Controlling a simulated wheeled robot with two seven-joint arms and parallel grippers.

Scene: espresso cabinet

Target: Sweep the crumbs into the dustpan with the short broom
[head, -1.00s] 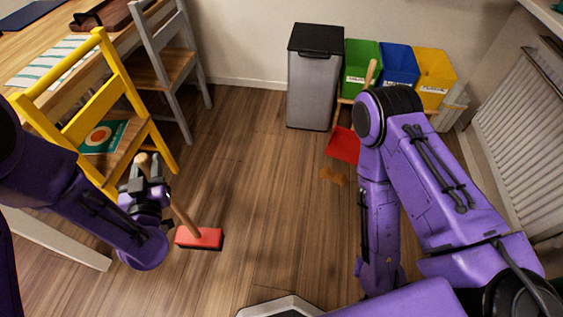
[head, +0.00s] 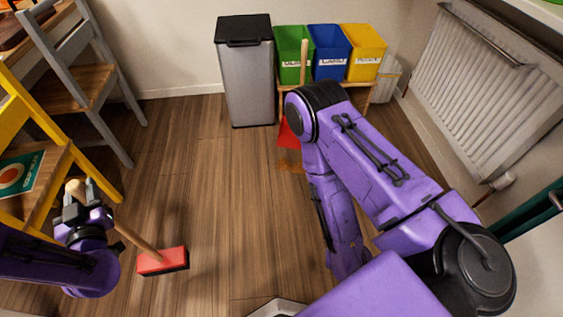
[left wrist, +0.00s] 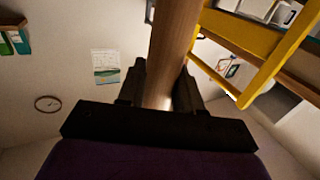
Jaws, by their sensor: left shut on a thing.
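The short broom has a red head (head: 163,261) on the floor at the lower left and a wooden handle (head: 138,239) leaning up to the left. My left gripper (head: 82,192) is shut on the handle near its top. The left wrist view shows the handle (left wrist: 175,45) between both fingers. The red dustpan (head: 288,136) is on the floor below the coloured bins, partly hidden by my right arm; an upright wooden stick (head: 303,62) above it looks like its handle. Brown-orange crumbs (head: 289,160) lie just in front of it. My right gripper is out of view.
A grey bin (head: 246,80) with a black lid stands by the back wall. Green, blue (head: 328,52) and yellow bins sit on a low wooden stand. A yellow chair (head: 62,165) and a grey chair are at left, a radiator (head: 465,85) at right. The middle floor is clear.

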